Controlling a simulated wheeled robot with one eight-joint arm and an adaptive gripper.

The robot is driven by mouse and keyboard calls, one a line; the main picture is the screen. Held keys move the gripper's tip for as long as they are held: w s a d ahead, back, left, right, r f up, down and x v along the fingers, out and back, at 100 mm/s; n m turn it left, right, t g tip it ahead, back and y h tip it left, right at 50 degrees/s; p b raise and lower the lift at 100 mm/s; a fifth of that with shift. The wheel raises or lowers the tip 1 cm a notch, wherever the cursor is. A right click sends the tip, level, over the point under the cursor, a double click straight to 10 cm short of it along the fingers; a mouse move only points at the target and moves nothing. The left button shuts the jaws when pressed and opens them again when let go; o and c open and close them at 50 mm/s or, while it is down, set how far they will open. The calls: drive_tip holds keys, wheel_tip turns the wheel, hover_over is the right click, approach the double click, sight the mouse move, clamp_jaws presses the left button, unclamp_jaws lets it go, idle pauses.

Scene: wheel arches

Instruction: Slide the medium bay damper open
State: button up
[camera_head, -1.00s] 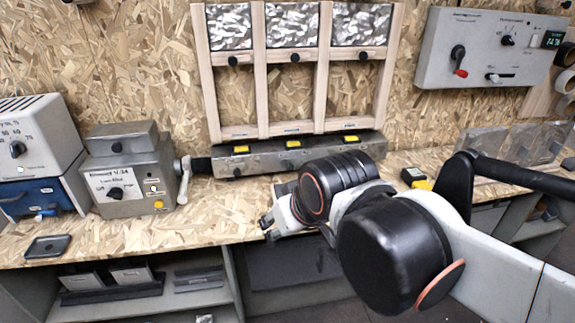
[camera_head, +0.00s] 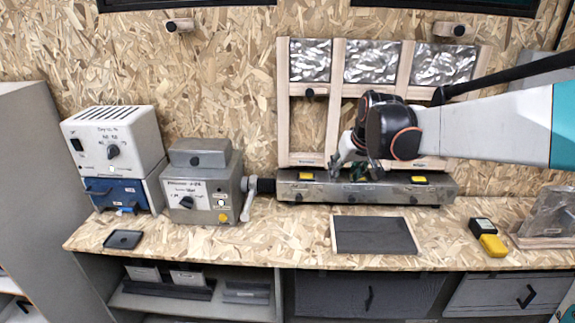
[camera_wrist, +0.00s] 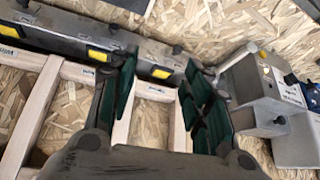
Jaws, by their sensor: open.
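A wooden frame (camera_head: 284,120) on the back wall holds three bays, each with a crumpled-silver damper panel at the top. By width, the middle damper (camera_head: 371,62) is the medium one; its knob is hidden behind my arm. The narrower left damper (camera_head: 310,60) and wider right damper (camera_head: 443,64) are also up. My gripper (camera_head: 357,170) is in front of the lower middle bay, near the metal box below it. In the wrist view, the gripper (camera_wrist: 163,95) is open and empty, its green pads apart. A pale wooden upright (camera_wrist: 128,115) shows between them.
The metal box (camera_head: 290,190) with yellow labels runs under the frame. A control unit (camera_head: 180,185) with a lever stands to its left. A dark mat (camera_head: 372,235) lies on the bench (camera_head: 270,245). A yellow-and-black device (camera_head: 492,243) lies at right.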

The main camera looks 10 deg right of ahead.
drive_tip(key=w+d+f+m+p, duration=0.1)
drive_tip(key=w+d+f, duration=0.3)
drive_tip(key=w+d, duration=0.25)
drive_tip(key=m+g+p, duration=0.1)
approach(352, 201)
drive_tip(key=b+x, duration=0.3)
drive_tip(key=x, duration=0.5)
drive_tip(key=shift+b, duration=0.35)
